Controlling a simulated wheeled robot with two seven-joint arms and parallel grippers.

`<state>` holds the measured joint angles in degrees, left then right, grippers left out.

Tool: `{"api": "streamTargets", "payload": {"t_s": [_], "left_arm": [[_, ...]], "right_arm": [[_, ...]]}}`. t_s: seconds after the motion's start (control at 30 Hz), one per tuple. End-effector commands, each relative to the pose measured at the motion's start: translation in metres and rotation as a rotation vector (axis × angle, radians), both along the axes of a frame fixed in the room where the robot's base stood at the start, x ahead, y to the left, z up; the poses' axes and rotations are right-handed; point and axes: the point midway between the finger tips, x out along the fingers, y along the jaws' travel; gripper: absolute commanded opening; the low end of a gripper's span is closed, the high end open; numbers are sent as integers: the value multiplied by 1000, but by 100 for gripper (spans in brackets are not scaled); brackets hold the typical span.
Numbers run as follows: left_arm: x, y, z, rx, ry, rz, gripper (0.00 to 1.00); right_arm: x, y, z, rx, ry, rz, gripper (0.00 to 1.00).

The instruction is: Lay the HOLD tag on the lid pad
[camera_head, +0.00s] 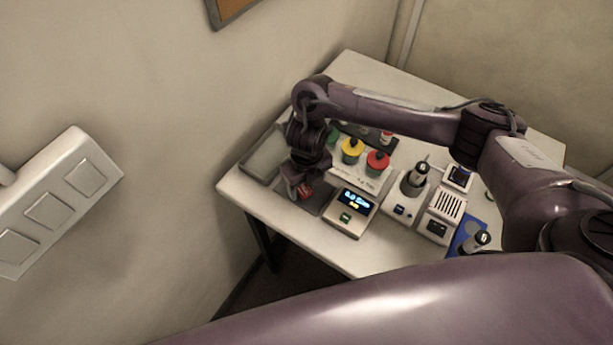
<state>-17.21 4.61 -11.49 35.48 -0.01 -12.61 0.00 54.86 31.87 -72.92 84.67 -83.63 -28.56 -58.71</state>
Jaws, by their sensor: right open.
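My right gripper (299,190) reaches in from the right and points down over the left part of the table. It is open. A small red piece (306,191), perhaps the HOLD tag, shows at its fingertips, above or on a dark patch (320,198). I cannot read any lettering on it, nor tell whether the fingers touch it. I cannot make out which surface is the lid pad. My left gripper is not in view.
A display box (351,212) stands just right of the gripper. A grey shallow tray (262,160) lies at the left edge. Devices crowd the right; the table's front strip (290,222) is clear.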

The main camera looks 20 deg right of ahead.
Motion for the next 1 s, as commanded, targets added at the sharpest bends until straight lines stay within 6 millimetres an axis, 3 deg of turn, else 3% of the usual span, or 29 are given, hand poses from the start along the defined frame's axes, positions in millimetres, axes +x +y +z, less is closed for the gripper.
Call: {"api": "streamTargets", "payload": {"t_s": [0.33, 0.6, 0.8, 1.0], "left_arm": [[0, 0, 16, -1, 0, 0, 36], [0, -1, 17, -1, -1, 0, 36], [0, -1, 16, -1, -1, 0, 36], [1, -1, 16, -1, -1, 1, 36]], "right_arm": [[3, -1, 56, -2, -8, 3, 62], [2, -1, 101, -2, -6, 1, 62], [1, -1, 118, 0, -2, 1, 62], [0, -1, 122, 0, 0, 0, 62]]}}
